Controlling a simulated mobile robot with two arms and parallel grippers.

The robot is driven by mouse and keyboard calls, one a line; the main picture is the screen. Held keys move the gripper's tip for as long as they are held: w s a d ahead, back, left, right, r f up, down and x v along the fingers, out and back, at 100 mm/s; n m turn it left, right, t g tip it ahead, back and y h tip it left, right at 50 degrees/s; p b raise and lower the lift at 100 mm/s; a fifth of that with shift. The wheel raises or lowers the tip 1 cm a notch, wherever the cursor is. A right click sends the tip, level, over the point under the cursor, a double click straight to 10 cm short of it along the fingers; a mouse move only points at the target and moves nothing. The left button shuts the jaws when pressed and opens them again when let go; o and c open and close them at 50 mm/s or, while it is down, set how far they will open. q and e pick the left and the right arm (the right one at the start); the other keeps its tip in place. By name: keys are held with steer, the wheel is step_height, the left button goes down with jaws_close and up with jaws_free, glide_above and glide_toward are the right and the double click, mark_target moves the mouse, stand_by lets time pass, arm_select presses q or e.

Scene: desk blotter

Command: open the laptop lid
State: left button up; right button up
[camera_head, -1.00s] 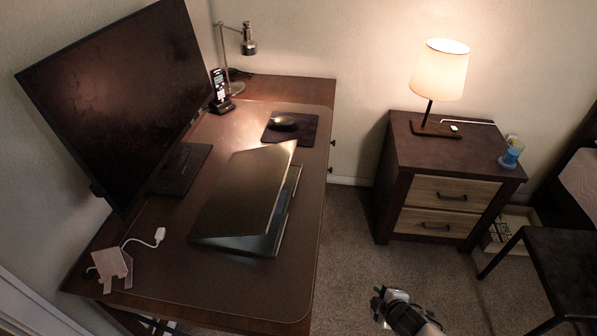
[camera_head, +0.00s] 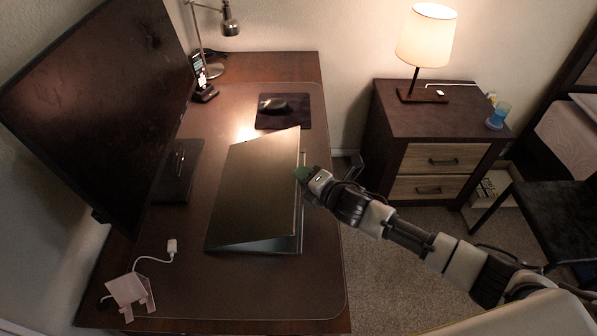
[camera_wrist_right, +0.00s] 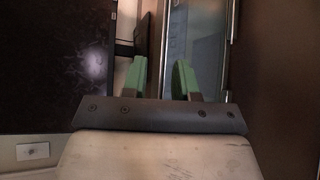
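The laptop (camera_head: 255,195) lies on the desk blotter. Its dark lid stands partly raised over the base, with a narrow gap along the right side. My right gripper (camera_head: 301,174) is at the lid's right edge, near the middle of that side. In the right wrist view its two green fingers (camera_wrist_right: 160,78) are apart, with nothing clearly held between them. The laptop's grey base (camera_wrist_right: 195,45) shows beyond the fingers there. I cannot tell whether a finger touches the lid. My left gripper is not in view.
A large monitor (camera_head: 95,100) stands left of the laptop. A mouse (camera_head: 273,105) on a dark pad (camera_head: 298,112) lies behind it. A white cable (camera_head: 171,247) and pinkish stand (camera_head: 130,291) are at front left. The blotter's front is clear (camera_head: 250,290).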

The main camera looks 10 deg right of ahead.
steer(key=shift+x, duration=1.3)
steer(key=shift+c, duration=0.3)
jaws_close()
